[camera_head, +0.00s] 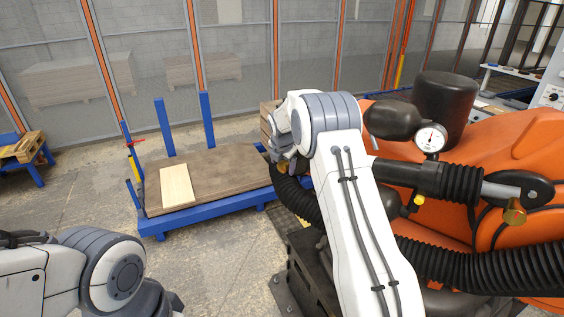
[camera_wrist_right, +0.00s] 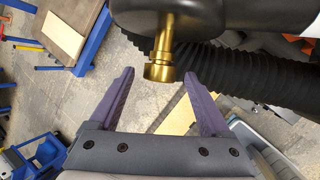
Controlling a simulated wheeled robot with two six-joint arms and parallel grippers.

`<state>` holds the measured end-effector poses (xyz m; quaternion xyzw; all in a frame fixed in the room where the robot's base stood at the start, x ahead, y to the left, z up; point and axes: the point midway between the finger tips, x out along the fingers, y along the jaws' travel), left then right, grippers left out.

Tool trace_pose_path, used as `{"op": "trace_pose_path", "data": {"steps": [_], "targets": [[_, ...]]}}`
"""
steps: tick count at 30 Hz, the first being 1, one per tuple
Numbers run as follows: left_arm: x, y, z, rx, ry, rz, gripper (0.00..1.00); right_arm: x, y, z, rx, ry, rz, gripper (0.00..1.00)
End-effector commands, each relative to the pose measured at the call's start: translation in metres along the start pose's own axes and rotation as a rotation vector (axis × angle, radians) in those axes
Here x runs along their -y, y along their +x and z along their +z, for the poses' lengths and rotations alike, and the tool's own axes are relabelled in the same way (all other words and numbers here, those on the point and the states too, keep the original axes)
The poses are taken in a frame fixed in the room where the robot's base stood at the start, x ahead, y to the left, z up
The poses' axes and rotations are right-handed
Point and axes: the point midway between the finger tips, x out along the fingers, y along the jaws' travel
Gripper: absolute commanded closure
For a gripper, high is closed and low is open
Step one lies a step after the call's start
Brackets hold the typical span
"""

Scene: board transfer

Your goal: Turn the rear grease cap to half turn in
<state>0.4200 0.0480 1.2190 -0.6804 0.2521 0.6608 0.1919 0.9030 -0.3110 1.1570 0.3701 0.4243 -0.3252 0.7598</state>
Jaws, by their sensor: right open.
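A brass grease cap (camera_wrist_right: 159,64) hangs below a dark rounded housing in the right wrist view. My right gripper (camera_wrist_right: 159,75) is open, its two purple-grey fingers on either side of the cap with visible gaps, so they do not appear to grip it. In the head view my right gripper (camera_head: 283,160) is mostly hidden by my own white arm, with a bit of brass beside it. A second brass cap (camera_head: 513,213) sits at the right end of the orange machine (camera_head: 470,147). My left arm shows at the lower left; its fingers are out of view.
A black ribbed hose (camera_wrist_right: 225,80) runs close behind the cap. A pressure gauge (camera_head: 430,138) and black cylinder (camera_head: 445,105) stand on the orange machine. A blue-framed cart (camera_head: 205,212) carries brown board and a pale plank (camera_head: 177,185). The floor in front of the cart is open.

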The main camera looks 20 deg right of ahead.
Motion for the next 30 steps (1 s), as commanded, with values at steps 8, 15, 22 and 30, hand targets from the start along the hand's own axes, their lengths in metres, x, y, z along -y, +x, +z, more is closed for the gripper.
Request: {"op": "trace_pose_path", "data": {"steps": [8,15,22,30], "targets": [[0.0,-0.003,0.0,0.0,0.001,0.0,0.0,0.0,0.008,0.0,0.001,0.0,0.001,0.19],[0.0,-0.003,0.0,0.0,0.0,0.0,0.0,0.0,0.008,0.0,0.0,-0.001,0.001,0.69],[0.0,-0.001,0.0,0.0,0.0,0.0,0.0,0.0,0.008,-0.001,0.0,0.0,0.003,1.0],[0.001,0.018,0.001,0.0,-0.002,0.0,0.0,0.002,0.011,-0.002,0.005,0.017,0.049,1.0]]}}
